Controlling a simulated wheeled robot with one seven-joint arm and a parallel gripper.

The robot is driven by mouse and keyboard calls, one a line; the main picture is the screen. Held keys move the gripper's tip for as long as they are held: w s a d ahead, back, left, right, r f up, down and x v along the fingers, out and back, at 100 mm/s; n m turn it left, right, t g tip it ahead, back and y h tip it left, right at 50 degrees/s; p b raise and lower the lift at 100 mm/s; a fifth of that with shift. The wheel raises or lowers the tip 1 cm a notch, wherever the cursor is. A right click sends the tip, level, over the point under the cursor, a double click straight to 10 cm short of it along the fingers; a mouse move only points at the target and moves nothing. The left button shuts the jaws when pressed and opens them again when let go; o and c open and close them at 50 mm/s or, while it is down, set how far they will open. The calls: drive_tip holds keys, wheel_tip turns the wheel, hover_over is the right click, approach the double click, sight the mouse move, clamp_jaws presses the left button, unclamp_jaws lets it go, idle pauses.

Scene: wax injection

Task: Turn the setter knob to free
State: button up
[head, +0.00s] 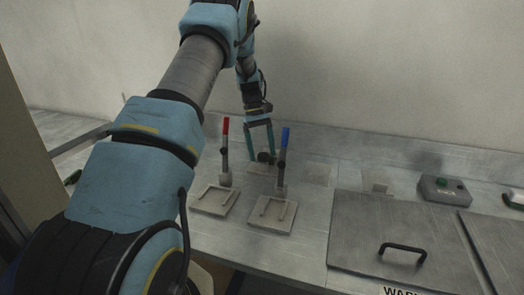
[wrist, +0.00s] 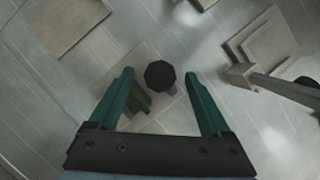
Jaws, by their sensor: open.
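The setter knob, a dark, many-sided knob (wrist: 160,74), shows in the wrist view on a short stem above a pale square plate (wrist: 143,58). In the head view the dark knob (head: 264,157) is small, on a plate behind the two levers. My gripper (head: 261,153) is open and points down over it. In the wrist view its green fingers (wrist: 160,76) stand on the left and right of the knob, with a gap on each side. I cannot tell their height against the knob or read its setting.
A red-handled lever (head: 225,130) and a blue-handled lever (head: 286,140) stand close in front of the gripper. Flat plates with handles (head: 273,224) lie nearer. A metal lid (head: 360,225) with a black handle and a grey button box (head: 445,198) are to the right.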

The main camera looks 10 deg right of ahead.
drive_tip(key=b+v, duration=0.2)
drive_tip(key=v, duration=0.8)
drive_tip(key=shift+w+r+b, duration=0.15)
drive_tip(key=shift+r+b, duration=0.2)
drive_tip(key=shift+b, duration=0.05)
drive_tip(key=shift+a, duration=0.1)
